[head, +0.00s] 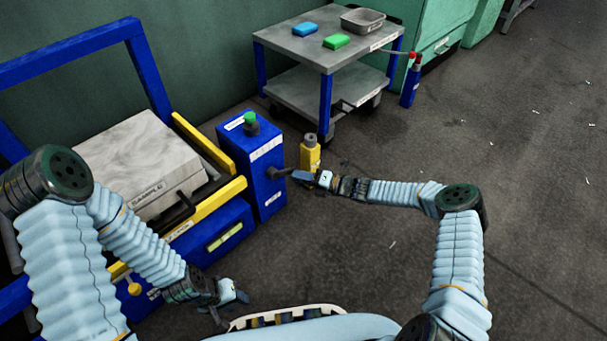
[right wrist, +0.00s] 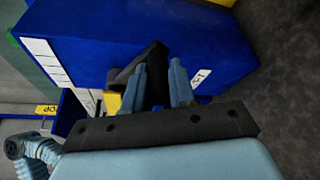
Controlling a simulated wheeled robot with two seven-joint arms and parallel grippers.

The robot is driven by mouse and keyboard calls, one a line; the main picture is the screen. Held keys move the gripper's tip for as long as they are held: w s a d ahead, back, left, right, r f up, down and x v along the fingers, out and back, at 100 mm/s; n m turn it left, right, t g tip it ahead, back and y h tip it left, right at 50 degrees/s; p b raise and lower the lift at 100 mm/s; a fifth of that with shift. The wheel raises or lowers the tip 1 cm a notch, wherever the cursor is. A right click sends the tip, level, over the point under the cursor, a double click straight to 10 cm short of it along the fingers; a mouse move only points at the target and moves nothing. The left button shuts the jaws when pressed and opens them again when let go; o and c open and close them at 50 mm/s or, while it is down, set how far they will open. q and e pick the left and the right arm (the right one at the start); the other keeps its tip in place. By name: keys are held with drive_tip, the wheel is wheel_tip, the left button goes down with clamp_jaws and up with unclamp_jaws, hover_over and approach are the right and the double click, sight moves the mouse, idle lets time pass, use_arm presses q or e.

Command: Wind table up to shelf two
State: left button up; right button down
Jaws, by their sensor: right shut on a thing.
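The press has a blue frame (head: 146,62) at the left, with yellow rails (head: 203,146) around its table. A grey block (head: 128,155) marked SAMPLE rests there. A blue box (head: 236,160) with a green button (head: 250,118) stands at the press's right side. A dark crank handle (head: 277,172) sticks out of this box. My right gripper (head: 300,176) is shut on the handle; in the right wrist view the handle (right wrist: 152,60) lies at the fingers (right wrist: 160,80). My left gripper (head: 236,296) hangs low before the press, away from it; its jaw opening is unclear.
A yellow bottle (head: 310,155) stands on the floor just behind my right gripper. A grey cart (head: 280,40) with two shelves holds blue and green blocks and a tray.

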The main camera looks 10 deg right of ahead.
drive_tip(key=shift+s+a+f+b, duration=0.1)
drive_tip(key=shift+s+a+f, duration=0.1)
drive_tip(key=shift+f, duration=0.3)
drive_tip(key=shift+s+a+f+b, duration=0.15)
drive_tip(key=shift+a+f, duration=0.05)
drive_tip(key=shift+f, duration=0.3)
drive_tip(key=shift+s+a+f+b, duration=0.1)
drive_tip(key=shift+s+a+f, duration=0.1)
drive_tip(key=shift+f, duration=0.3)
drive_tip(key=shift+s+a, duration=0.1)
drive_tip(key=c, duration=1)
unclamp_jaws()
drive_tip(key=shift+o, duration=0.2)
drive_tip(key=shift+r, duration=0.1)
drive_tip(key=p+v, duration=0.2)
drive_tip(key=v, duration=1.1)
drive_tip(key=shift+s+d, duration=0.2)
drive_tip(key=shift+d, duration=0.1)
drive_tip(key=shift+p, duration=0.3)
